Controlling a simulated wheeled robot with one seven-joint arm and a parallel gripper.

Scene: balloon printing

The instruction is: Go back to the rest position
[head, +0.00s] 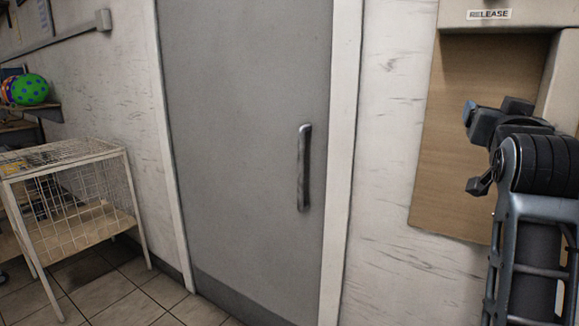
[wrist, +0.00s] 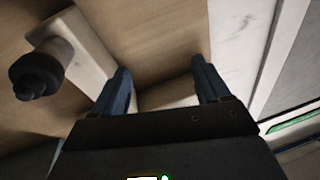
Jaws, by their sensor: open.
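My gripper (head: 474,146) is at the right side of the head view, raised in front of a brown wooden panel (head: 445,150) beneath a beige housing (head: 545,16) labelled "RELEASE". In the wrist view my gripper (wrist: 163,80) shows two blue fingers spread apart, with nothing between them. A pale cylinder with a dark tip (wrist: 38,72) is to the left of the fingers, apart from them. Whether the fingers touch the panel cannot be told.
A grey door (head: 235,150) with a vertical handle (head: 304,168) fills the middle. At left stands a white wire cart (head: 80,160). A green spotted balloon (head: 31,89) rests on a shelf (head: 46,108) behind it. Tiled floor (head: 125,295) shows at lower left.

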